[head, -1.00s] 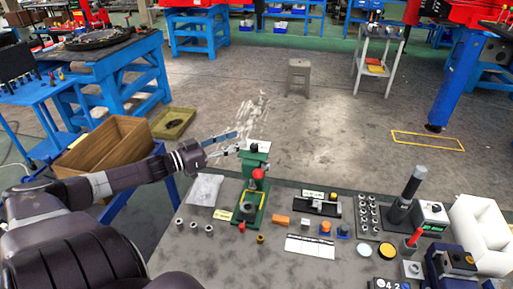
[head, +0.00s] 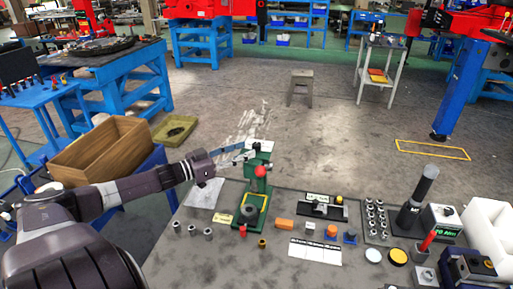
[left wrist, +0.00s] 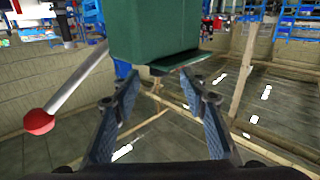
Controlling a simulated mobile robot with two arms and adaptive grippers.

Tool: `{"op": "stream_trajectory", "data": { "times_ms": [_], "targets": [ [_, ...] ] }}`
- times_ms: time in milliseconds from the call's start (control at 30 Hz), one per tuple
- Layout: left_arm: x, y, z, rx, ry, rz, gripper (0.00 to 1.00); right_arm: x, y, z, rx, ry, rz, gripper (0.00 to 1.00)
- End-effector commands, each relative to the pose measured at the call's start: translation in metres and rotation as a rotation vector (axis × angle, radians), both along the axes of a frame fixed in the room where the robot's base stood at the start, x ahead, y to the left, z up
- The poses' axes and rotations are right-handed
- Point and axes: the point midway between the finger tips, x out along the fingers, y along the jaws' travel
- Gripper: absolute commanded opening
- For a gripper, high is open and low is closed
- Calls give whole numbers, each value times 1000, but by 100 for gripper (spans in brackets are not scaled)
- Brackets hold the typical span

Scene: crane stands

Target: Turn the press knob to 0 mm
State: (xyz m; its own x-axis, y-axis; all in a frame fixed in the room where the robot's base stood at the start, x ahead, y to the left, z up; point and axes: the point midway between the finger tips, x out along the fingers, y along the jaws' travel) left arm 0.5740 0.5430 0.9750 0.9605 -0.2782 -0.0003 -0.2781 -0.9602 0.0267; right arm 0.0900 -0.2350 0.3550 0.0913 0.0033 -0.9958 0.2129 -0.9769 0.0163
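The green press (head: 254,200) stands on the grey bench, with a red ball on its lever (head: 260,172). Its green head also fills the upper middle of the left wrist view (left wrist: 165,35), with the red lever ball (left wrist: 39,121) at left. My left gripper (head: 248,149) reaches in from the left at the top of the press. In the left wrist view its two blue fingers (left wrist: 160,88) are apart, with nothing seen gripped between them. The press knob cannot be made out clearly, and whether a finger touches the press cannot be told. My right gripper is not in view.
A black stand (head: 412,210) and a small display box (head: 440,221) are at right.

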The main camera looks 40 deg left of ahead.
Motion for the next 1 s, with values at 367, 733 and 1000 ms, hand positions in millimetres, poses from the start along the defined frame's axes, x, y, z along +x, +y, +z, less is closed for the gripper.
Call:
{"op": "stream_trajectory", "data": {
  "times_ms": [367,733,1000],
  "targets": [
    [37,-10,1,-2,-3,2,40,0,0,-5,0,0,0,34],
    [54,-16,0,0,0,0,40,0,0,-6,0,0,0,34],
    [54,-16,0,0,1,0,40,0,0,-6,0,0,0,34]
  ]
}}
